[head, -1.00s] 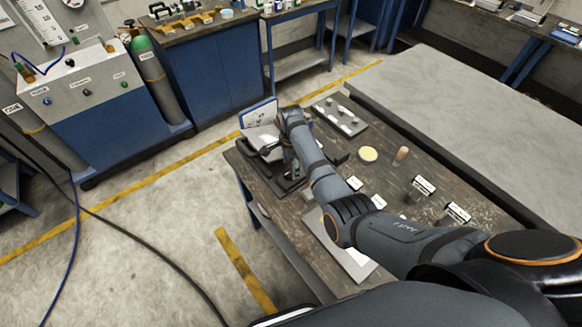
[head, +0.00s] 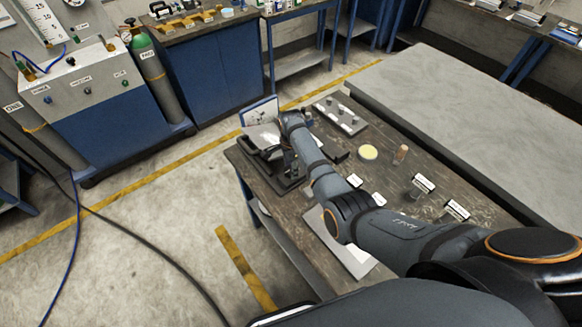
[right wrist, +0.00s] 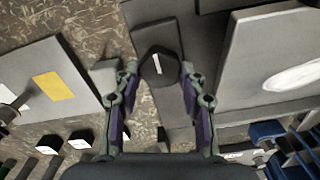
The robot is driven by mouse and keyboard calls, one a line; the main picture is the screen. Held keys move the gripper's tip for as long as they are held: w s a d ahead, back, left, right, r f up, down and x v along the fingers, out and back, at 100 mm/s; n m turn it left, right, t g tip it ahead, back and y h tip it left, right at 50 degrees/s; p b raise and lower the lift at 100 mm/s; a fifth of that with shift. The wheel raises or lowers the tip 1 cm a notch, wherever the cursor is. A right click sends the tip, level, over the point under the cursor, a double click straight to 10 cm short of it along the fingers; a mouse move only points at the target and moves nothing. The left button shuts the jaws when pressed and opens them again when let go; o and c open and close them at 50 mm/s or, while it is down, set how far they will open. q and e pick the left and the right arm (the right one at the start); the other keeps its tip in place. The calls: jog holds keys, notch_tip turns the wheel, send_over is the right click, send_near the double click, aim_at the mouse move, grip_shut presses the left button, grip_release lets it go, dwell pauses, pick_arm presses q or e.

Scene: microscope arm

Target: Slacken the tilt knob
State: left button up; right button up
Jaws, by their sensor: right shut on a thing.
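The tilt knob (right wrist: 158,68) is a dark round knob with a white line mark, on a dark bar in the right wrist view. The line stands nearly upright in that picture. The two fingers of my right gripper (right wrist: 158,77) are on either side of the knob and shut on it. In the head view my right gripper (head: 287,162) points down at the dark microscope stand (head: 290,183) near the bench's far left corner, and my wrist hides the knob. A pale tilted plate (head: 264,136) sits at the stand's left. My left gripper is out of view.
On the wooden bench (head: 395,185) are a yellow disc (head: 368,152), a small brownish cylinder (head: 401,154), several label cards and a grey plate with small posts (head: 340,119). A small upright board (head: 260,111) stands behind the stand. A large grey table (head: 460,110) adjoins the bench.

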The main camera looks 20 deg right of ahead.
jog(key=shift+r, duration=0.1)
jog(key=shift+w+r+n+p, duration=0.1)
jog(key=shift+n+p, duration=0.5)
jog(key=shift+n, duration=0.5)
jog(key=n+p, duration=0.1)
jog(key=n, duration=0.3)
jog(key=shift+w+p, duration=0.1)
jog(key=shift+p, duration=0.2)
jog(key=n+p, duration=0.1)
jog(key=n, duration=0.4)
jog(key=shift+a, duration=0.15)
jog(key=shift+w+n+p, duration=0.1)
jog(key=shift+n+p, duration=0.25)
jog(key=shift+n, duration=1.85)
jog(key=o, duration=1.1)
jog(key=shift+o, duration=0.2)
